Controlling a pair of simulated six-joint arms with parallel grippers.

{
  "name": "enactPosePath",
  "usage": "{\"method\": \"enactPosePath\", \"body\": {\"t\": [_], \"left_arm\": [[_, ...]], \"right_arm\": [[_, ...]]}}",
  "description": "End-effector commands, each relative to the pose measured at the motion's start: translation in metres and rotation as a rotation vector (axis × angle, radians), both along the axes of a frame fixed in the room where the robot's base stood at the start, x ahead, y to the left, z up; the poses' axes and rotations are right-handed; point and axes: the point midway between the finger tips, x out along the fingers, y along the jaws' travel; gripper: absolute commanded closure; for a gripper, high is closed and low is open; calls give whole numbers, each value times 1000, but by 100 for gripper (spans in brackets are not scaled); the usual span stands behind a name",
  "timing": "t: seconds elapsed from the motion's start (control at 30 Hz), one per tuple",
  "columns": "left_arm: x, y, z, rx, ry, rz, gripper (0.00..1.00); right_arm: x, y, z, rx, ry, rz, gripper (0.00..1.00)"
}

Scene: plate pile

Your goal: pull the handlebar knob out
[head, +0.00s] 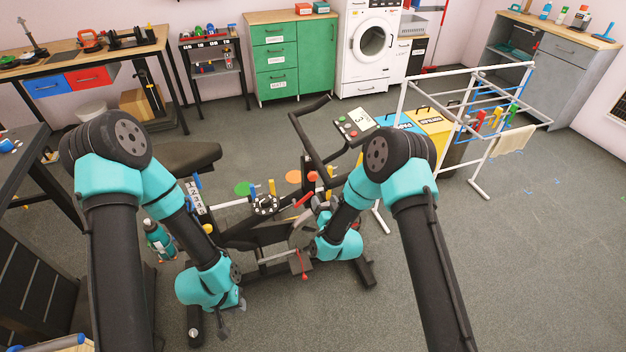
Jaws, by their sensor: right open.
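The black exercise bike has a tall handlebar (312,130) on a post, with a small console (354,125) beside it. A red knob (312,176) shows low on the post, next to an orange disc (293,177). I cannot tell for sure that it is the handlebar knob. My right gripper (322,207) is open, below and close to the red knob; contact cannot be made out. My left gripper (224,326) is low at the near left of the bike, away from the knob. Its fingers are too small and dark to read.
A bike seat (185,157) is at the left, with a green disc (244,188) and a yellow knob (272,187) nearby. A drying rack (475,110) stands to the right beside a yellow bin (428,122). The floor at the lower right is clear.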

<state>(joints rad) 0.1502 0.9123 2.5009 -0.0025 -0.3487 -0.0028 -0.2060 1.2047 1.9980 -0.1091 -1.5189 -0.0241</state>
Motion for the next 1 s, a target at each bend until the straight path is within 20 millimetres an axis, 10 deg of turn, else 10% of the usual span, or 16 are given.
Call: {"method": "enactPosePath", "body": {"t": [0.6, 1.0], "left_arm": [[0, 0, 0, 0, 0, 0, 75], [0, 0, 0, 0, 0, 0, 75]], "right_arm": [[94, 33, 0, 0, -1, 1, 36], [115, 40, 0, 0, 1, 1, 36]]}}
